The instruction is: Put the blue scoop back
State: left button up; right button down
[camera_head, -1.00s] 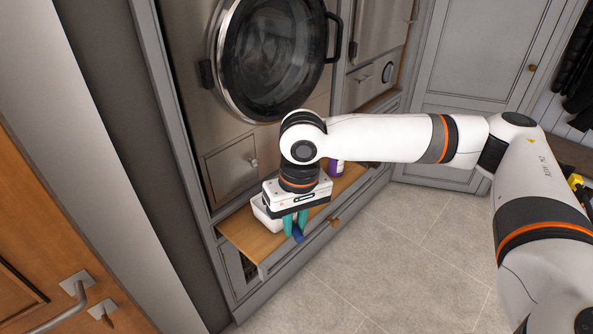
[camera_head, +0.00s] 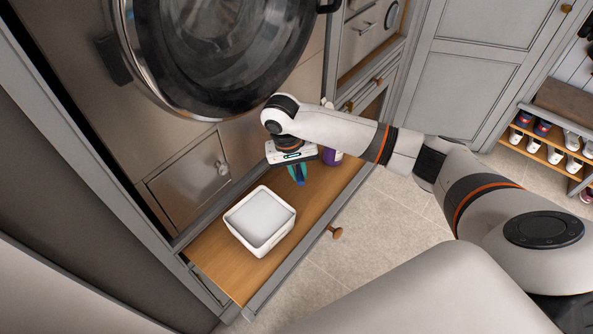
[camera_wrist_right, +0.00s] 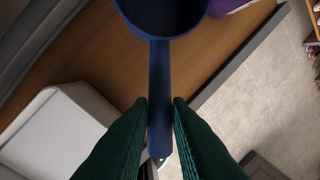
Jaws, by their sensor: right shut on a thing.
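My right gripper (camera_head: 299,178) is shut on the blue scoop, its green fingers on either side of the handle. In the right wrist view, the dark blue scoop (camera_wrist_right: 160,85) runs up from between the fingertips (camera_wrist_right: 160,108), with its round bowl at the top edge, partly cut off. In the head view the scoop is mostly hidden by the fingers. The white tub (camera_head: 277,240), filled with something pale, stands on the wooden drawer shelf, left of and nearer than the gripper. The tub also shows at lower left in the wrist view (camera_wrist_right: 85,98). My left gripper is out of view.
A purple bottle (camera_head: 333,157) stands on the shelf just right of the gripper. The wooden shelf (camera_head: 222,262) has bare room around the tub. The round-doored machine (camera_head: 225,50) rises behind. A knob (camera_head: 335,232) juts from the drawer front.

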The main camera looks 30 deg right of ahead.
send_over(301, 202)
jog(key=f, duration=0.5)
jog(key=shift+w+a+f, duration=0.1)
jog(key=shift+a+f, duration=0.1)
jog(key=shift+a, duration=0.15)
notch_tip(301, 202, down, 4)
jog(key=shift+r, duration=0.15)
pick_arm(q)
jog(key=shift+s+a, duration=0.15)
jog(key=shift+a, duration=0.1)
pick_arm(e)
jog(key=shift+w+f, duration=0.1)
jog(key=shift+f, duration=0.2)
pick_arm(q)
jog(key=shift+r, duration=0.1)
pick_arm(e)
jog(key=shift+f, duration=0.15)
pick_arm(q)
jog(key=shift+d, duration=0.1)
pick_arm(e)
jog(key=c, duration=1.3)
grip_release()
jog(key=shift+c, duration=0.2)
pick_arm(q)
jog(key=shift+s+f, duration=0.1)
jog(key=shift+f, duration=0.15)
pick_arm(e)
notch_tip(301, 202, up, 12)
jog(key=a, duration=0.2)
jog(key=shift+w, duration=0.35)
